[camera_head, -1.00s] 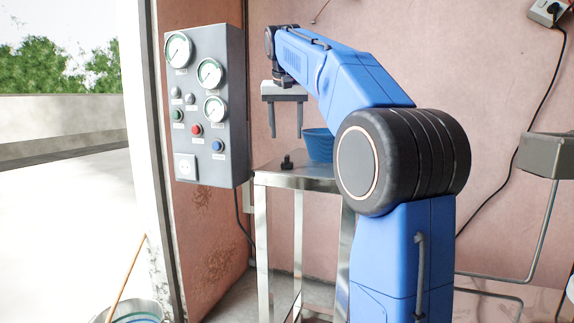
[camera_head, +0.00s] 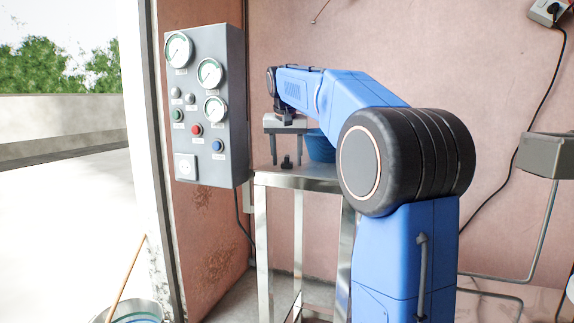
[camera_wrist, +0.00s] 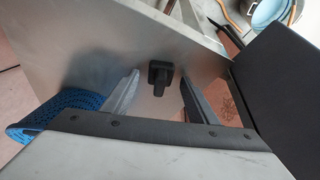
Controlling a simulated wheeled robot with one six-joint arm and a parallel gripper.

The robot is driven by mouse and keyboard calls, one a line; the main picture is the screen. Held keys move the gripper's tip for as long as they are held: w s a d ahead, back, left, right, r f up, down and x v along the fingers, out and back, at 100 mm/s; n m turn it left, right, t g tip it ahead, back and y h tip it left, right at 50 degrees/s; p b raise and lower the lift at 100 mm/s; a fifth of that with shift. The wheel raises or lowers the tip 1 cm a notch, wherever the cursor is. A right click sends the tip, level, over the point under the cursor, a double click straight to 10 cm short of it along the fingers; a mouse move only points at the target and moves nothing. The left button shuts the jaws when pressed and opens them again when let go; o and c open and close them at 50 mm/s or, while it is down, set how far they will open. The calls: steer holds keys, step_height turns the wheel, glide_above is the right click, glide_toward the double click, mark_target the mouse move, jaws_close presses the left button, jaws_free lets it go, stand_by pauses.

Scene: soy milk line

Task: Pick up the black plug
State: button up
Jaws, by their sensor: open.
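The black plug (camera_head: 287,162) stands on the steel table (camera_head: 315,180), near its left front part. In the wrist view the plug (camera_wrist: 160,74) lies on the bare metal top, between the lines of my two fingers and a little beyond their tips. My gripper (camera_head: 286,148) is open and points down over the table, with its fingers on either side of the plug. In the wrist view my gripper (camera_wrist: 159,85) shows its two fingers well apart with nothing held. Whether the fingers reach down to the plug's height is hard to tell.
A blue basket (camera_head: 320,146) stands on the table just right of the gripper; it also shows in the wrist view (camera_wrist: 60,112). A grey control panel (camera_head: 207,105) with gauges and a socket hangs at the left. A pink wall is behind.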

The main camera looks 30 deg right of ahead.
mark_target(287, 156)
steer(key=c, duration=1.1)
steer(key=shift+r, duration=0.15)
step_height(287, 156, up, 9)
steer(key=shift+r, duration=0.1)
steer(key=shift+s+d+r, duration=0.3)
steer(key=shift+s+r, duration=0.1)
steer(key=shift+r, duration=0.55)
steer(key=shift+s+d+r, duration=0.3)
steer(key=shift+s+r, duration=0.1)
steer(key=shift+r, duration=0.5)
steer(key=shift+s+d+r, duration=0.3)
steer(key=shift+s+r, duration=0.1)
steer(key=shift+r, duration=0.55)
steer(key=s+a, duration=1.8)
steer(key=shift+s+a, duration=0.15)
steer(key=shift+a, duration=0.15)
